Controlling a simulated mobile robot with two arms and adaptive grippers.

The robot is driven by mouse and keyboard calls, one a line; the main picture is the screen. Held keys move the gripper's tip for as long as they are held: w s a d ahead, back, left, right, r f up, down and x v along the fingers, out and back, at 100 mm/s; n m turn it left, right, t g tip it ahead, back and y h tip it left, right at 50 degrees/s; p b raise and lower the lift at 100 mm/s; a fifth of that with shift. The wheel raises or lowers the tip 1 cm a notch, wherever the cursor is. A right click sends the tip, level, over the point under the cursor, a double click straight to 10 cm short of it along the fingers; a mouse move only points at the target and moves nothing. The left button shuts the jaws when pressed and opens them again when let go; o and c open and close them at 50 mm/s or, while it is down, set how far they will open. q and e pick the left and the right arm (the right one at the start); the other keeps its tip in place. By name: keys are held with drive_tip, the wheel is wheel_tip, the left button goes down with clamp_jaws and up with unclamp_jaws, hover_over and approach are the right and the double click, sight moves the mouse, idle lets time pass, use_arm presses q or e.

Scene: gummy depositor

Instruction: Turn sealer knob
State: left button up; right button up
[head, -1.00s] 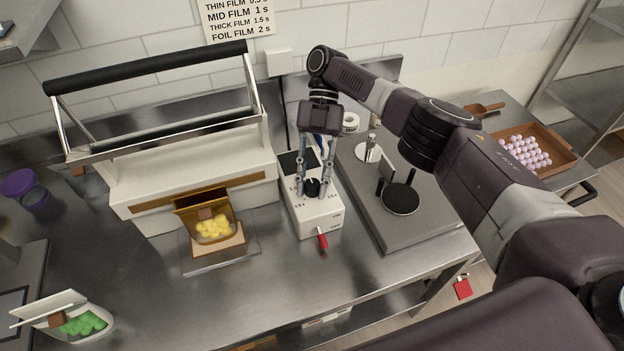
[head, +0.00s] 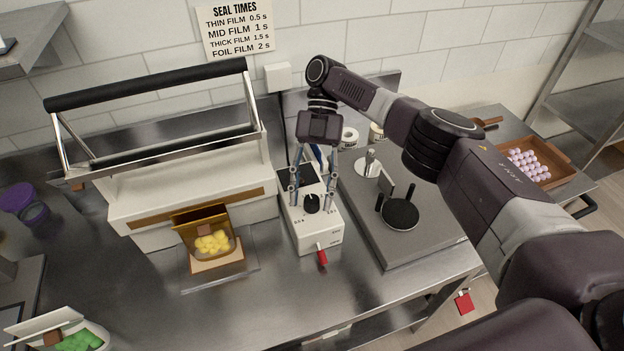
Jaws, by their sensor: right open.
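The sealer's white control box (head: 318,236) stands on the steel bench, with a black round knob (head: 312,203) on its sloped top and a red-tipped lever (head: 321,256) at its front. My right gripper (head: 312,200) is open above the box, pointing down, its two fingers spread on either side of the knob. A gap shows between each finger and the knob. The white sealer (head: 190,180) with its raised black-handled bar stands to the left. A seal times sign (head: 237,27) hangs on the wall. My left gripper is not in view.
A gold pouch of yellow gummies (head: 210,243) stands before the sealer. A pouch of green gummies (head: 78,342) is at the lower left. A grey plate with a black disc (head: 400,214) is right of the box. A brown tray of pink balls (head: 545,172) lies far right.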

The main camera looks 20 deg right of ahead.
sight(312, 199)
wheel_tip(312, 199, up, 8)
drive_tip(key=shift+d+r, duration=0.1)
drive_tip(key=shift+r, duration=0.15)
idle(0.5)
